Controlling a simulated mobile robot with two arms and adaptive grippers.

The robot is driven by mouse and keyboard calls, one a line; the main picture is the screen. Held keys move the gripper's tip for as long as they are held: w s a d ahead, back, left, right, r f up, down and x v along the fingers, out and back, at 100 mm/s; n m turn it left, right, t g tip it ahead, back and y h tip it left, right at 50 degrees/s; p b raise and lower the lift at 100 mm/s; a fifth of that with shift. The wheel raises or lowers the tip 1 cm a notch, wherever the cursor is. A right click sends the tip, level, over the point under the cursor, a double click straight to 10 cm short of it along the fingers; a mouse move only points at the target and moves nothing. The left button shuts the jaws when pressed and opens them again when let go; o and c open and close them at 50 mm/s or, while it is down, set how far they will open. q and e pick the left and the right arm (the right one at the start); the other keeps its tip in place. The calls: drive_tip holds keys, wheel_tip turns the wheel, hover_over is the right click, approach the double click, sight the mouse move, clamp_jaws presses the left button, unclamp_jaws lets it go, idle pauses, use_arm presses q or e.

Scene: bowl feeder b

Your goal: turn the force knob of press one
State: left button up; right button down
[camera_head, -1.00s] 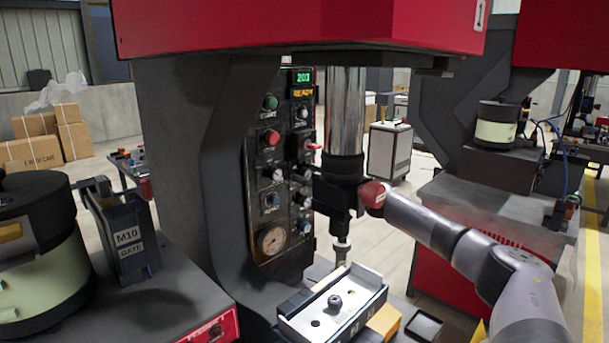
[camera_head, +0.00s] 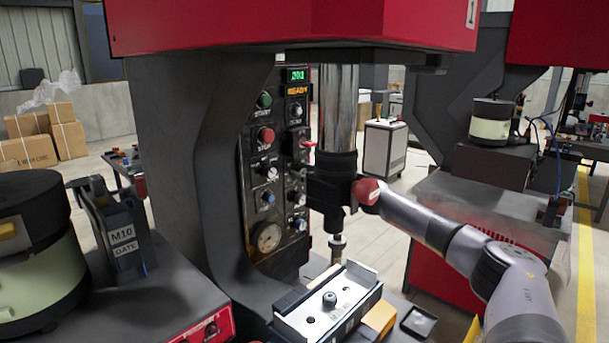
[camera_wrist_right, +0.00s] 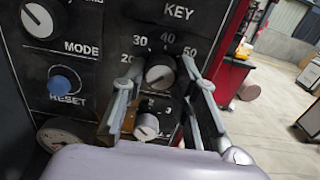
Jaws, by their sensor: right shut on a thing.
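Press one is the large machine in the head view, with a red head (camera_head: 290,25) marked 1 and a dark control panel (camera_head: 268,215). The force knob (camera_wrist_right: 160,77), a round grey knob, sits under a scale of 20, 30, 40 and 50 in the right wrist view. My right gripper (camera_wrist_right: 159,70) has one finger on each side of this knob and is shut on it. In the head view my right gripper (camera_head: 322,190) reaches the panel beside the press ram, and its fingertips cannot be made out. My left gripper is out of view.
Close by are the chrome ram (camera_head: 338,110), a fixture block (camera_head: 330,305) below it, another knob (camera_wrist_right: 147,127), a blue RESET button (camera_wrist_right: 65,83) and a MODE knob (camera_wrist_right: 42,20). A bowl feeder (camera_head: 35,250) and M10 box (camera_head: 125,240) stand left. A second press (camera_head: 540,100) stands right.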

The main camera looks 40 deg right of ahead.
drive_tip(key=shift+r+m, duration=0.1)
drive_tip(key=shift+m, duration=0.2)
drive_tip(key=m+p, duration=0.2)
drive_tip(key=m, duration=0.1)
drive_tip(key=shift+m, duration=0.3)
drive_tip(key=m+p, duration=0.3)
drive_tip(key=m, duration=0.1)
drive_tip(key=shift+r+m, duration=0.15)
drive_tip(key=shift+m, duration=0.15)
drive_tip(key=m+p, duration=0.3)
drive_tip(key=m, duration=0.3)
drive_tip(key=shift+r+p, duration=0.1)
drive_tip(key=shift+p, duration=0.25)
drive_tip(key=shift+m+p, duration=0.8)
drive_tip(key=shift+m, duration=0.7)
drive_tip(key=c, duration=1.3)
unclamp_jaws()
drive_tip(key=shift+f, duration=0.2)
drive_tip(key=shift+o, duration=0.3)
